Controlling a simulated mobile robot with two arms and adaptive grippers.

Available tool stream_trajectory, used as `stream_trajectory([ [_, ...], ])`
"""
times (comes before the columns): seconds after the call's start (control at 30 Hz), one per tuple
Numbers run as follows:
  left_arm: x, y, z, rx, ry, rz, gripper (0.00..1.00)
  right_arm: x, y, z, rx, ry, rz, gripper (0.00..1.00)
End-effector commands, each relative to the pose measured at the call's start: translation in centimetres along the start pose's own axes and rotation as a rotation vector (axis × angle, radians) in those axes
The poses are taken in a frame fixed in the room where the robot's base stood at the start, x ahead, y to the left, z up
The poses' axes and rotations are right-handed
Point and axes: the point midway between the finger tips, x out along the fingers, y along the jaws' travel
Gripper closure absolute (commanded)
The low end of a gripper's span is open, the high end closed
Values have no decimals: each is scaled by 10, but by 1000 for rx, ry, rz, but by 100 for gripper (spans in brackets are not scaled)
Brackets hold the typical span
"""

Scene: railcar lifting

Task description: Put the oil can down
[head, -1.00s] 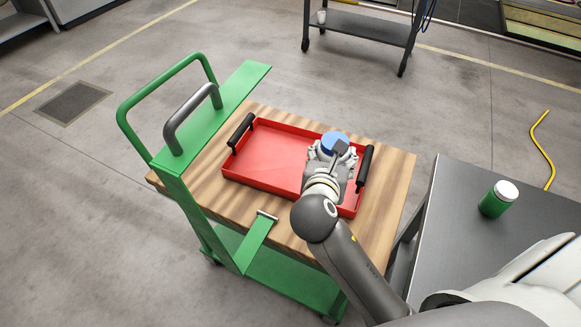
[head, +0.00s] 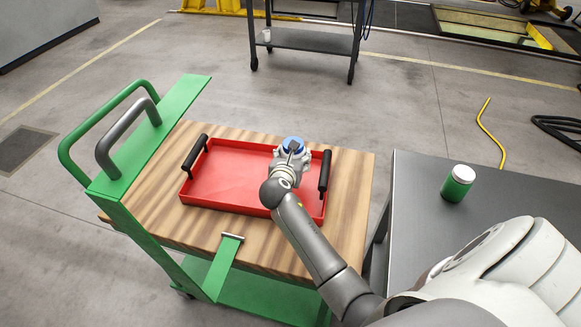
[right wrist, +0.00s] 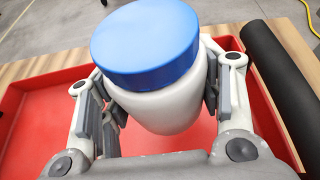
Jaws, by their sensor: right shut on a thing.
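The oil can appears as a white can with a blue lid (head: 292,143); it fills the middle of the right wrist view (right wrist: 150,50). My right gripper (head: 291,156) is shut on its white body, with a finger on each side. The can looks upright, at the right end of the red tray (head: 232,172), beside the tray's right black handle. The tray floor (right wrist: 60,120) shows around it in the right wrist view. The can's base is hidden, so I cannot tell whether it touches the tray. My left gripper is not in view.
The tray lies on the wooden top (head: 160,190) of a green cart (head: 118,205). A dark table (head: 415,225) at the right carries a green jar with a white lid (head: 458,184). A grey shelf cart (head: 310,40) stands behind. The tray's left part is empty.

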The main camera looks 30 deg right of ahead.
Motion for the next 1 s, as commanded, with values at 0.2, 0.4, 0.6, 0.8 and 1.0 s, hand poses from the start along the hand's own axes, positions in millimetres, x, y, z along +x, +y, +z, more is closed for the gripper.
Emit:
stream_trajectory([
  [0.2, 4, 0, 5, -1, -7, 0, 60, 16, 7, -8, 1, -3, 2, 74],
  [0.4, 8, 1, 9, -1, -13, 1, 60, 28, 9, -30, 0, 2, 1, 74],
  [0.6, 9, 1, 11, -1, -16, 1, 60, 33, 10, -40, 1, -2, 2, 74],
  [0.8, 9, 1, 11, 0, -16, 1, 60, 33, 9, -40, 1, -2, 2, 74],
  [1.0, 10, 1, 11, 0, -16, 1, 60, 34, 9, -44, 1, 0, 2, 33],
])
